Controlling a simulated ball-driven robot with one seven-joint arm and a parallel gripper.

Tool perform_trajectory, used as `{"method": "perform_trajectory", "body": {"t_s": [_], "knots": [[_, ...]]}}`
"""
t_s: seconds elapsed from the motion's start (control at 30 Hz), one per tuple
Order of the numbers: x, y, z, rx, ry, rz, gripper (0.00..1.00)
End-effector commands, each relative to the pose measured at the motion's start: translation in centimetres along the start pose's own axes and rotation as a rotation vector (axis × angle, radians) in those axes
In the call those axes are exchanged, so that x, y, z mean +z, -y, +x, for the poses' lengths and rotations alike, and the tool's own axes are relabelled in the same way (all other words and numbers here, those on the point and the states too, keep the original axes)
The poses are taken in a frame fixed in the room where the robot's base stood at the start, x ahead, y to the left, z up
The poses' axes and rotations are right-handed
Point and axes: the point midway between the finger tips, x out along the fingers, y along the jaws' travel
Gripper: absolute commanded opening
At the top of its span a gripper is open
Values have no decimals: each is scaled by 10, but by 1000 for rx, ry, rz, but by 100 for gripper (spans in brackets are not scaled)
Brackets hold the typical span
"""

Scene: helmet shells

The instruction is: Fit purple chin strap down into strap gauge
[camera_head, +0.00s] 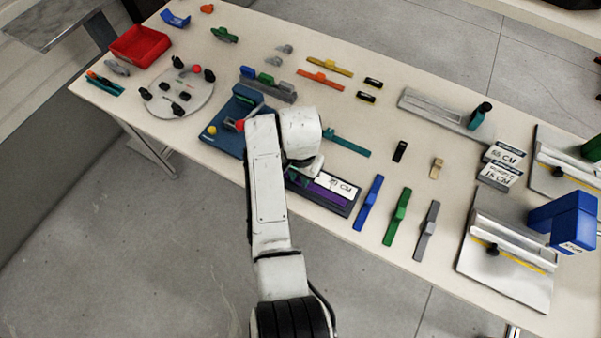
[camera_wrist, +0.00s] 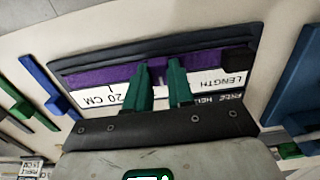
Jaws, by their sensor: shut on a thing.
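The strap gauge (camera_head: 343,210) is a dark tray with a white length label, at the table's near edge. In the wrist view, its dark rim (camera_wrist: 150,50) runs along the far side. The purple chin strap (camera_head: 328,194) lies lengthwise along the gauge, and it also shows in the wrist view (camera_wrist: 95,73). It appears within the rim; whether it rests fully on the floor I cannot tell. My gripper's green fingers (camera_wrist: 160,66) are shut on the strap's middle, with purple showing between the tips.
Blue (camera_head: 368,204), green (camera_head: 397,217) and grey (camera_head: 426,231) straps lie right of the gauge. A blue fixture (camera_head: 228,135) stands close on its left. A teal strap (camera_head: 347,144) lies behind it. A black block (camera_wrist: 237,58) sits at one gauge end.

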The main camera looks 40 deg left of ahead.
Motion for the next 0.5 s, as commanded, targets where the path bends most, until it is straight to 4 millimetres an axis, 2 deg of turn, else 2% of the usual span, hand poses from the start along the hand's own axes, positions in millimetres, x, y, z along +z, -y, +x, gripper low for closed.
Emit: {"method": "perform_trajectory", "body": {"t_s": [0.1, 0.13, 0.4, 0.5], "knots": [[0, 0, 3, 0, 0, 0, 0], [0, 0, 3, 0, -1, 0, 24], [0, 0, 2, 0, 0, 0, 50], [0, 0, 2, 0, 0, 0, 52]]}}
